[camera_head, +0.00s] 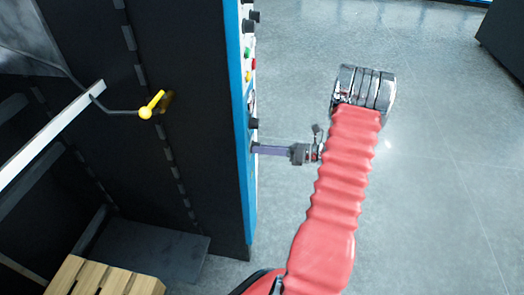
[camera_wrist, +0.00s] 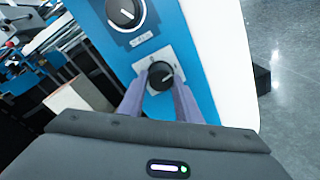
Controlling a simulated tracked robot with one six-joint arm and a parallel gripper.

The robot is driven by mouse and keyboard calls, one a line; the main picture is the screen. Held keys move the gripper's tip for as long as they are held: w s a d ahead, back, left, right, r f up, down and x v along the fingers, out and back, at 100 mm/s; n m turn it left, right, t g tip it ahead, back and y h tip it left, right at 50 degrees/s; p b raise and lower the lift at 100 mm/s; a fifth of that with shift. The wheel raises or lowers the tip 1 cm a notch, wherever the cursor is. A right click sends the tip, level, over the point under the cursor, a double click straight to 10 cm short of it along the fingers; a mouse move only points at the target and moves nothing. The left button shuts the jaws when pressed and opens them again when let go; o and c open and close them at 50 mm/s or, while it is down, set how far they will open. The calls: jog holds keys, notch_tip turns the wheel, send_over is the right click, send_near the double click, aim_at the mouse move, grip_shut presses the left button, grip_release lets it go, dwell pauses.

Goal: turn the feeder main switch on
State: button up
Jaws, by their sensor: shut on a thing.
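In the wrist view, a black rotary switch knob (camera_wrist: 160,75) sits on a light square plate on the blue panel (camera_wrist: 196,62). It has a pale pointer mark; I cannot read a label that names it the feeder main switch. My gripper (camera_wrist: 159,84) has its two purple fingers on either side of this knob and is shut on it. In the head view my gripper (camera_head: 256,149) reaches left to the panel's edge, and the gripped knob is hidden there.
A larger black knob (camera_wrist: 125,12) sits above on the panel. In the head view, buttons and knobs run up the panel edge, including a red button (camera_head: 253,63). A yellow handle (camera_head: 152,104) juts from the dark machine side. Open floor (camera_head: 440,190) lies to the right.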

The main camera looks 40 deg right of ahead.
jog(key=shift+f+m, duration=0.15)
jog(key=shift+m, duration=0.65)
jog(key=o, duration=1)
jog(key=shift+o, duration=0.3)
jog(key=shift+s+d, duration=0.1)
jog(key=v, duration=1.3)
jog(key=shift+s+d, duration=0.15)
jog(key=shift+d, duration=0.05)
